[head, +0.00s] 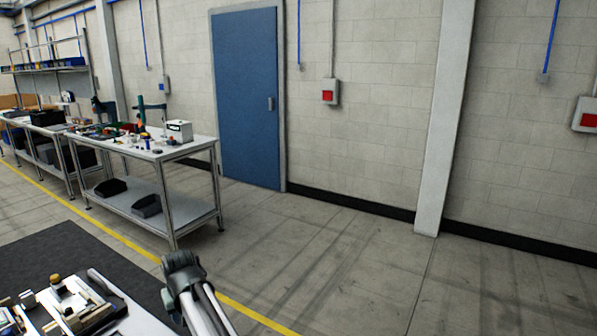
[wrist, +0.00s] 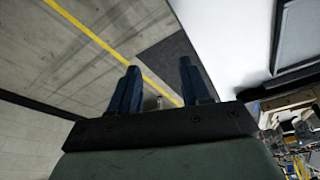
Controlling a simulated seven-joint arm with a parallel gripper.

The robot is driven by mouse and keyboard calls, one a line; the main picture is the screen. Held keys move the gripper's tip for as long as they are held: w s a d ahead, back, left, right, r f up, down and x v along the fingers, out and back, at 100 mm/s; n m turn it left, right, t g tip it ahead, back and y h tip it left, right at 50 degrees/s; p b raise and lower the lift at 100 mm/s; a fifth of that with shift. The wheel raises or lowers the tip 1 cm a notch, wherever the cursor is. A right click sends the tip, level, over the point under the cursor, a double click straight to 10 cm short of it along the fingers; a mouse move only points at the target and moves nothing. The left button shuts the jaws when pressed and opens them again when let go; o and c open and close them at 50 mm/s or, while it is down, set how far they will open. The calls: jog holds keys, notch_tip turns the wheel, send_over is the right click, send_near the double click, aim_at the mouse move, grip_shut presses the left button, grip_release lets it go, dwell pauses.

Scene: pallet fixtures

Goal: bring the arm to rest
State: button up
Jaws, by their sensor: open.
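My gripper (wrist: 158,85) shows in the wrist view with its two dark blue fingers apart and nothing between them. Beyond the fingers are the concrete floor, a yellow line and a dark mat. In the head view, part of my arm (head: 190,285) rises at the bottom, just right of the pallet fixtures. The gripper's fingers cannot be made out there.
A white table with fixtures and small parts (head: 75,305) is at the lower left, cut by the frame. A workbench (head: 185,148) with tools stands farther back near a blue door (head: 247,100). The floor (head: 340,270) to the right is clear.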

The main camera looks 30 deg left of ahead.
jog(key=w+d+f+m+h, duration=0.1)
jog(key=w+d+f+m, duration=0.1)
jog(key=w+d+f, duration=0.6)
jog(key=w+d+f+m, duration=0.1)
jog(key=w+d+m, duration=0.1)
jog(key=w+d, duration=0.75)
jog(key=w+d+f+m+h, duration=0.1)
jog(key=w+d+f, duration=0.4)
jog(key=d, duration=0.8)
jog(key=d+f+m+h, duration=0.1)
jog(key=d+f+m, duration=0.3)
jog(key=d, duration=1.3)
jog(key=d+f+m, duration=0.2)
jog(key=d+f, duration=0.4)
jog(key=d, duration=1.1)
jog(key=s+d+f+m+g, duration=0.1)
jog(key=s+d+f, duration=0.1)
jog(key=d, duration=0.4)
jog(key=s+d+f+m, duration=0.1)
jog(key=s+d+f, duration=0.15)
jog(key=d, duration=0.45)
jog(key=s+f+g, duration=0.3)
jog(key=s+f, duration=0.6)
jog(key=s, duration=0.6)
jog(key=s+f+g, duration=0.4)
jog(key=s+f, duration=0.6)
jog(key=s, duration=0.4)
jog(key=shift+s+a, duration=0.2)
jog(key=shift+s, duration=0.15)
